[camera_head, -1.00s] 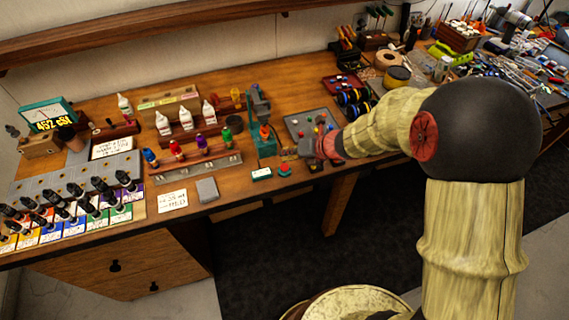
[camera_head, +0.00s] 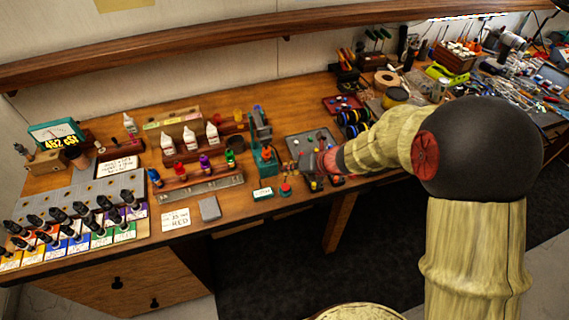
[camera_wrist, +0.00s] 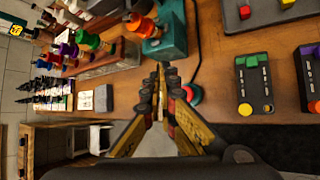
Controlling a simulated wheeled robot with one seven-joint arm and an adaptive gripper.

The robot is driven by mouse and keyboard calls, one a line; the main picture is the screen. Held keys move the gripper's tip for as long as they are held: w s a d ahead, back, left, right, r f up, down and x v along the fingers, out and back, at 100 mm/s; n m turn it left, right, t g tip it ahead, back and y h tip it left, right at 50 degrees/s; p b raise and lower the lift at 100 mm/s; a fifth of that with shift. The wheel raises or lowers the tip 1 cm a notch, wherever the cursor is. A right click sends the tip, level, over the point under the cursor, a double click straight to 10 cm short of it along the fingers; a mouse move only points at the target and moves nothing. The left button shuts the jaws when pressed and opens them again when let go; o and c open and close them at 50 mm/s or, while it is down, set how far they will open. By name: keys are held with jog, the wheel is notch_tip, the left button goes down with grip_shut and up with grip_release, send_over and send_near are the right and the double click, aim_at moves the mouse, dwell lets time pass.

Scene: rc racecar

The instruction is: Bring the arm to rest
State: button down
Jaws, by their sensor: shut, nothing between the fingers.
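My arm (camera_head: 390,140) reaches out from the right in the head view, bent, with its end over the front edge of the workbench. My gripper (camera_wrist: 160,75) shows in the wrist view, its two yellow and black fingers drawn together at the tips with nothing between them. The fingertips appear over the bench's front edge, near the teal press (camera_wrist: 168,30) and a red button on a teal base (camera_wrist: 192,93). In the head view the gripper is small and partly lost among the items by the grey tray.
The workbench (camera_head: 240,205) holds colored bottles in a rack (camera_head: 200,185), white bottles (camera_head: 190,137), a teal gauge (camera_head: 55,132) and rows of black-capped bottles (camera_head: 70,225). Black boxes with colored knobs (camera_wrist: 256,85) lie near the gripper. The floor (camera_head: 270,265) before the bench is clear.

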jog(key=shift+n, duration=0.6)
jog(key=s+d+r+n+g+h, duration=0.1)
jog(key=s+r+n+g, duration=0.1)
jog(key=s+n, duration=0.75)
jog(key=s+d+r+n+g, duration=0.25)
jog(key=s+n, duration=0.45)
jog(key=n, duration=0.6)
jog(key=s+d+r+n+t+h+b, duration=0.4)
jog(key=s+d+r+n+h, duration=0.2)
jog(key=s+d+r+n, duration=0.5)
notch_tip(320, 180, up, 3)
jog(key=shift+s+d+f, duration=0.2)
jog(key=shift+s+d, duration=0.2)
jog(key=shift+d, duration=0.25)
